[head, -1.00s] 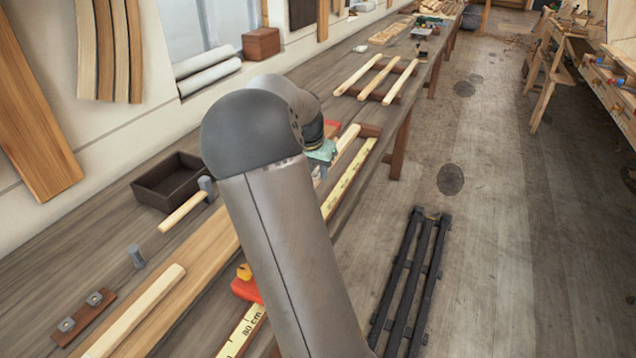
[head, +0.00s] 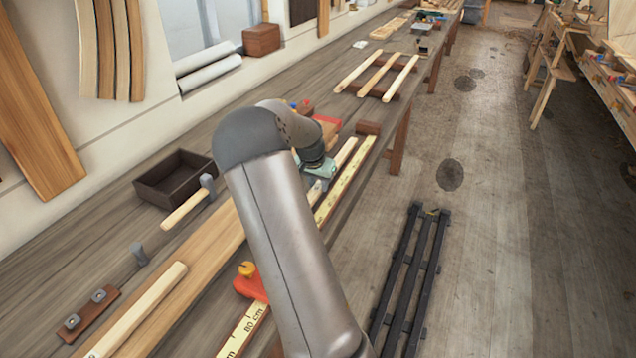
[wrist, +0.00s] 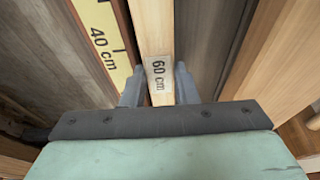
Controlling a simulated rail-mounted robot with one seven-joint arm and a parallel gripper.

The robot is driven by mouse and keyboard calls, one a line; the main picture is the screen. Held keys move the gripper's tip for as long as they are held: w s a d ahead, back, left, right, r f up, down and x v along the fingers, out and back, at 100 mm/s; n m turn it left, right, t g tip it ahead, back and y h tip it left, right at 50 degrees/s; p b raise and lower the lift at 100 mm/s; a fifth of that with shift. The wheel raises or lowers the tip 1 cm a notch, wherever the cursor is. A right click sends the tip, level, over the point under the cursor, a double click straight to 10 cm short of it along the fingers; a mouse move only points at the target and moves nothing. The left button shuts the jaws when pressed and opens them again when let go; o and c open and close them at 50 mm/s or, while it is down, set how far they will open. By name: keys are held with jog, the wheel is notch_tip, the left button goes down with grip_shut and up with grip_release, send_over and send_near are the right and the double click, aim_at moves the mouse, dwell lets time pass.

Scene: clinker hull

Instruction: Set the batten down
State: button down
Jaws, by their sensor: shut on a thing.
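The batten, a pale wooden strip (wrist: 154,30) with a "60 cm" label, lies between the two fingers of my gripper (wrist: 158,88) in the wrist view. My gripper is shut on it. In the head view my gripper (head: 317,178) is over the bench's right side, partly hidden by my arm. The batten (head: 345,152) shows beyond it, roughly parallel to the yellow measuring strip (head: 345,185). That strip also shows left of the batten in the wrist view (wrist: 100,40). I cannot tell whether the batten touches the surface below.
A red clamp (head: 327,130) and a brown block (head: 368,128) are close beyond my gripper. A red-and-yellow clamp (head: 250,284) is nearer. Several strips lie farther along the bench.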

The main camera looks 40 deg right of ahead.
jog(key=shift+f+b, duration=0.5)
jog(key=shift+f, duration=0.1)
jog(key=c, duration=1.1)
grip_release()
jog(key=shift+s+d, duration=0.1)
jog(key=shift+r+p, duration=0.4)
jog(key=shift+p, duration=0.05)
jog(key=b+v, duration=0.1)
jog(key=v, duration=1.2)
jog(key=s+a+n+y, duration=0.2)
jog(key=s+a+n, duration=0.2)
jog(key=s+a, duration=0.55)
jog(key=s+a+n+y, duration=0.25)
jog(key=s+a, duration=0.35)
jog(key=a, duration=0.7)
jog(key=s+a+f+n, duration=0.1)
jog(key=s+a+n, duration=0.1)
jog(key=s, duration=0.2)
jog(key=s+a+f+n+h, duration=0.1)
jog(key=s+a+n, duration=0.1)
jog(key=s+a, duration=0.1)
jog(key=s+a+f+n+g, duration=0.1)
jog(key=s+a+n, duration=0.1)
jog(key=s, duration=0.4)
jog(key=shift+a+f+h, duration=0.25)
jog(key=shift+a+f, duration=0.1)
